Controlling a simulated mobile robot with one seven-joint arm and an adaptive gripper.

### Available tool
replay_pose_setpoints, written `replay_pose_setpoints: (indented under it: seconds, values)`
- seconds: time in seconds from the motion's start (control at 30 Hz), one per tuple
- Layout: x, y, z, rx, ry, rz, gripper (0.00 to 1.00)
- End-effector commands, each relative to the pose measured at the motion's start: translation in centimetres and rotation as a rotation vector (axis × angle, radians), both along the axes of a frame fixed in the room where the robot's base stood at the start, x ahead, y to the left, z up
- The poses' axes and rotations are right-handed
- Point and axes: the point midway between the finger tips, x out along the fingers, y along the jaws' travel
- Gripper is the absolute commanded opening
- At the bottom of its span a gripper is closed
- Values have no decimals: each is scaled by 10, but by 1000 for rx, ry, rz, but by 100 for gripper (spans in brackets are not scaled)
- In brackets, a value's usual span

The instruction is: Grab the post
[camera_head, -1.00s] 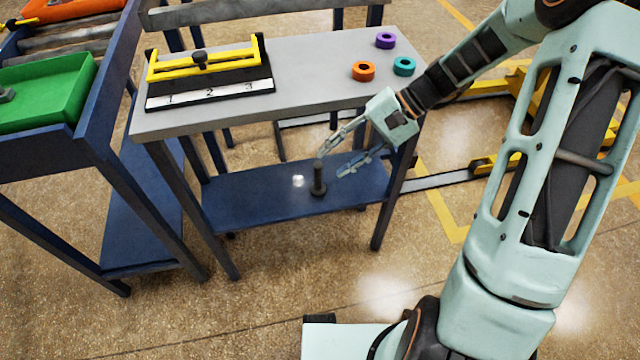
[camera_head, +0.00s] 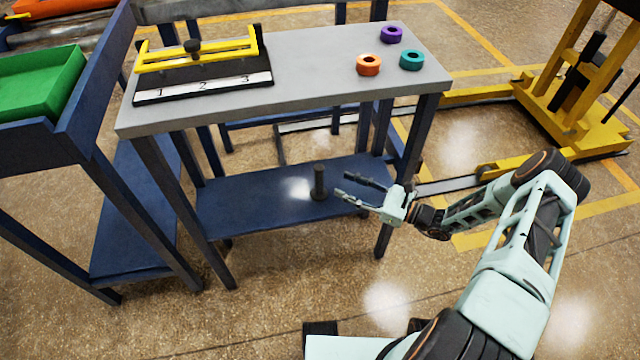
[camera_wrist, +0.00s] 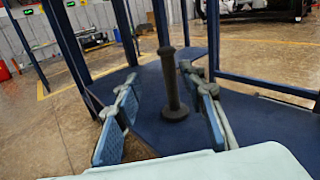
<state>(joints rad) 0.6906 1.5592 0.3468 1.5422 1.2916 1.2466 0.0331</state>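The post (camera_head: 319,183) is a dark upright rod on a round base, standing on the blue lower shelf (camera_head: 240,205) of the grey-topped table. In the wrist view the post (camera_wrist: 171,85) stands upright beyond and between my open fingers, nearer the right one. My gripper (camera_head: 343,184) is open and empty, just right of the post in the head view, low and roughly level with it. In the wrist view its two fingers (camera_wrist: 160,112) are spread wide. I cannot tell the exact gap between fingertips and post.
The grey tabletop (camera_head: 310,75) is above the shelf. It holds a yellow-barred numbered fixture (camera_head: 200,75) and orange (camera_head: 368,65), teal (camera_head: 411,60) and purple (camera_head: 391,35) rings. Table legs (camera_head: 400,180) flank the shelf. A green tray (camera_head: 40,85) sits at left.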

Motion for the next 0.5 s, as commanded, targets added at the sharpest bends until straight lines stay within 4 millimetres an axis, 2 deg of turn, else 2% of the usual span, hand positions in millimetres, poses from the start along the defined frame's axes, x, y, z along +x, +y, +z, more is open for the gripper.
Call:
replay_pose_setpoints:
  seconds: [0.1, 0.2, 0.5]
  values:
    - [5, -8, -9, 39, 71, -59, 37]
    - [9, -6, -13, 47, 89, -72, 37]
    - [29, 32, -14, 44, 89, -69, 37]
